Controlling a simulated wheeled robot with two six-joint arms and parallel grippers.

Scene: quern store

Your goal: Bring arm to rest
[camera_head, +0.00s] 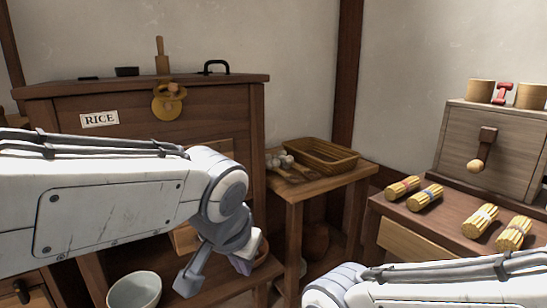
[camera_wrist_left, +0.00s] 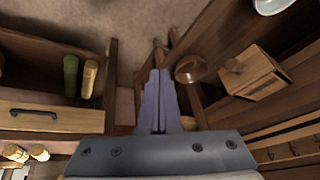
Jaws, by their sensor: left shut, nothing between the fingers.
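My left arm (camera_head: 110,205) reaches in from the left in the head view, with its wrist bent down. My left gripper (camera_head: 248,258) hangs in front of the dark wooden chest and the small table. In the left wrist view the purple fingers (camera_wrist_left: 160,100) are together, with nothing held between them. My right arm (camera_head: 430,285) crosses the lower right corner of the head view. Its gripper is outside the picture.
A chest labelled RICE (camera_head: 60,118) stands behind my left arm. A small table (camera_head: 330,182) holds a woven basket (camera_head: 322,152). At right, straw bundles (camera_head: 425,197) lie before a wooden box (camera_head: 490,140). A pale bowl (camera_head: 135,291) sits below my left arm.

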